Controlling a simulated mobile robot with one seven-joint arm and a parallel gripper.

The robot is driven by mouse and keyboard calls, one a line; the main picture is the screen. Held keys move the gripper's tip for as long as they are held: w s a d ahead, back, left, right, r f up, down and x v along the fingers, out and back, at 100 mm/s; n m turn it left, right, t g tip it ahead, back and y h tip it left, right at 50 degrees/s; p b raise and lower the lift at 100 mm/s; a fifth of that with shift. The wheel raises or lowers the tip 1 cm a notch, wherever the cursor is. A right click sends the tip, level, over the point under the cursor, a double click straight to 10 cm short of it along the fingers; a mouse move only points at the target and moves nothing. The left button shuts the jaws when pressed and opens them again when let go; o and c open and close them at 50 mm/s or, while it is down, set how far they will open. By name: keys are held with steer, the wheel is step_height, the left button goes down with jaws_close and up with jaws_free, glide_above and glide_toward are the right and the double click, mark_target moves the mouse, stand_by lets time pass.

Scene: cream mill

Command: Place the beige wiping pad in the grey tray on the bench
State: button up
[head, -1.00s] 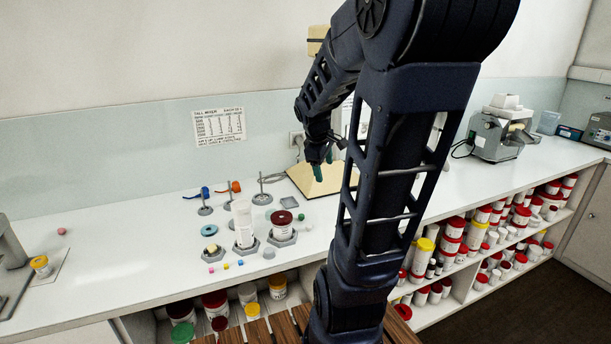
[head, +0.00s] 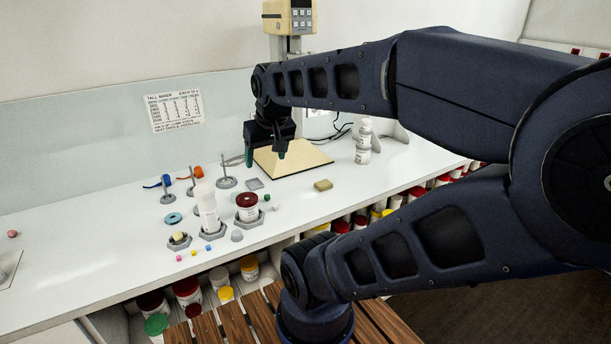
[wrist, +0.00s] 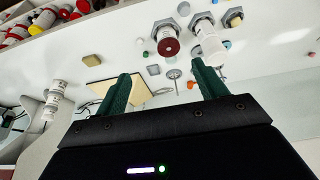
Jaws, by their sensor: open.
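The beige wiping pad (head: 323,185) is a small block lying on the white bench, in front of the beige board; it also shows in the wrist view (wrist: 92,61). My gripper (head: 266,155) is open and empty, above the bench near the beige board's left side. Its two green fingers (wrist: 161,70) are wide apart and touch neither the pad nor the tray.
The beige board (head: 300,163) lies behind the pad. White stacked jars (head: 363,142) stand to its right. The bench's far left is mostly clear.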

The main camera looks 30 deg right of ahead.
steer(key=shift+w, duration=0.1)
steer(key=m+g+h, duration=0.5)
steer(key=m, duration=1.3)
glide_toward(324, 183)
steer(key=x, duration=0.2)
steer(key=shift+d+f, duration=0.15)
steer(key=shift+d, duration=0.3)
steer(key=shift+a+x, duration=0.15)
steer(key=shift+x, duration=1.4)
steer(key=shift+a+x, duration=0.1)
steer(key=shift+x, duration=1.45)
steer(key=shift+w+f, duration=0.1)
